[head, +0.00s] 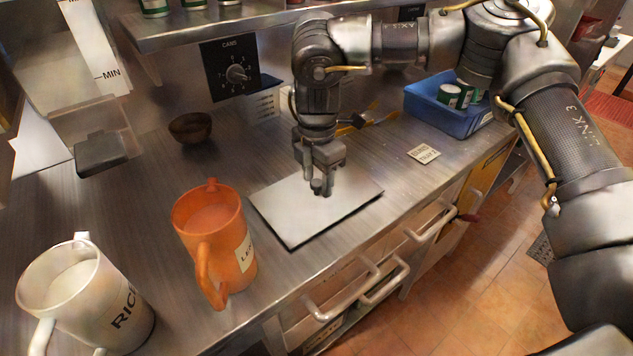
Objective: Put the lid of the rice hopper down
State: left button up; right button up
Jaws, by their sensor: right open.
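My right gripper (319,186) points down, open and empty, just over a flat pale square plate with a dark edge (285,222) on the steel counter. I cannot tell whether its fingertips touch the plate. At the upper left edge stands a pale metal container with a white strip marked MIN (92,45), which may be the rice hopper. Its top is cut off by the frame, and I see no part that is clearly its lid. My left gripper is not in view.
A white RICE jug (78,300) and an orange jug (212,235) stand at front left. A dark bowl (190,127) is behind. A blue bin (440,115) with cans is back right. A shelf (250,28) overhangs the back. Drawer handles (340,300) line the front.

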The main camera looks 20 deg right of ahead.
aim_at(317, 182)
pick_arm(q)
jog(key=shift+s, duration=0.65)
pick_arm(e)
notch_tip(317, 182, up, 11)
jog(key=shift+f, duration=0.15)
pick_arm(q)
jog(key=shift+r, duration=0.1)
